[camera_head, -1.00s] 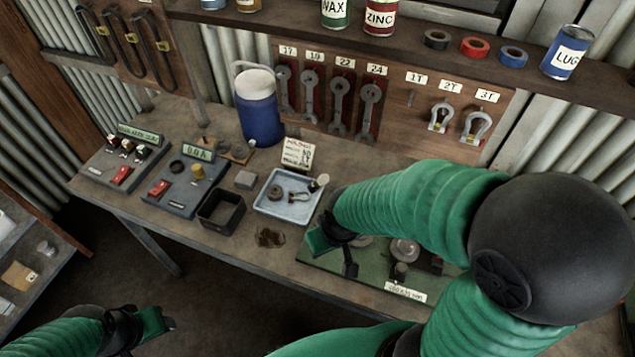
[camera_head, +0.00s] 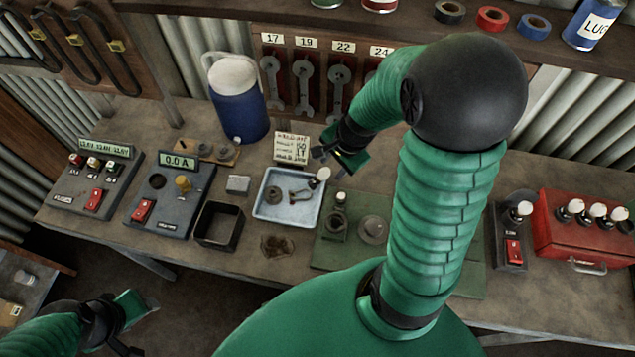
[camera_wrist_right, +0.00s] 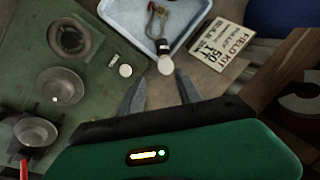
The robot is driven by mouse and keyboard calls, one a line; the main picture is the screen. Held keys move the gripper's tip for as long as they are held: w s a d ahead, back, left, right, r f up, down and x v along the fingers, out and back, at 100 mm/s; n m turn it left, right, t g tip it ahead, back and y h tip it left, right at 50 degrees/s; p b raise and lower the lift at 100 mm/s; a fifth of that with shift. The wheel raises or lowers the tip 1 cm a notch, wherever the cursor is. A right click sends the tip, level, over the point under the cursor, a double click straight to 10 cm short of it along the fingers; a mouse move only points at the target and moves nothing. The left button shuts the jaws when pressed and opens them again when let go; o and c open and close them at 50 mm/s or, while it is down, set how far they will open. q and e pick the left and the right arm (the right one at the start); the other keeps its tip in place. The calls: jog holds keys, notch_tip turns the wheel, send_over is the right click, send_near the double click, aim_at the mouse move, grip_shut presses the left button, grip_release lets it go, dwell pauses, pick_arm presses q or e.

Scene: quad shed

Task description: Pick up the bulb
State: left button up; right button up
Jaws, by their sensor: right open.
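A bulb (camera_head: 323,173) with a white globe lies at the right edge of the pale blue tray (camera_head: 258,207). In the right wrist view the bulb (camera_wrist_right: 166,65) shows its globe at the tray's rim and its dark base towards the tray's inside. My right gripper (camera_head: 322,160) is open and empty, just behind and to the right of the tray. In the right wrist view its two fingers (camera_wrist_right: 160,84) are spread, with the globe just ahead of the gap, apart from them. My left gripper (camera_head: 142,325) is at the lower left, away from the bench; its jaws are unclear.
A label card (camera_head: 291,148) stands behind the tray. A black open box (camera_head: 218,224) is left of it, a green board (camera_head: 408,262) right. A blue jug (camera_head: 237,105) stands behind. More bulbs sit on a red case (camera_head: 585,244) and a switch box (camera_head: 509,236) at right.

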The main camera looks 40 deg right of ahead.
aim_at(326, 171)
jog(key=w+f, duration=0.2)
jog(key=f, duration=0.1)
jog(key=shift+w+d+f, duration=0.15)
jog(key=shift+w+d, duration=0.05)
jog(key=shift+w, duration=0.15)
jog(key=x, duration=0.3)
jog(key=shift+s+d+f+b, duration=0.2)
jog(key=shift+s+f+b, duration=0.05)
jog(key=shift+f+b, duration=0.15)
jog(key=shift+f, duration=0.25)
jog(key=shift+w+a+f, duration=0.1)
jog(key=shift+w+a, duration=0.1)
jog(key=shift+w, duration=0.15)
jog(key=shift+c, duration=1.7)
jog(key=c, duration=0.5)
pick_arm(q)
jog(key=shift+w+d+f, duration=0.3)
jog(key=shift+w+f, duration=0.4)
jog(key=shift+f, duration=0.1)
pick_arm(e)
jog(key=shift+d, duration=0.1)
grip_shut()
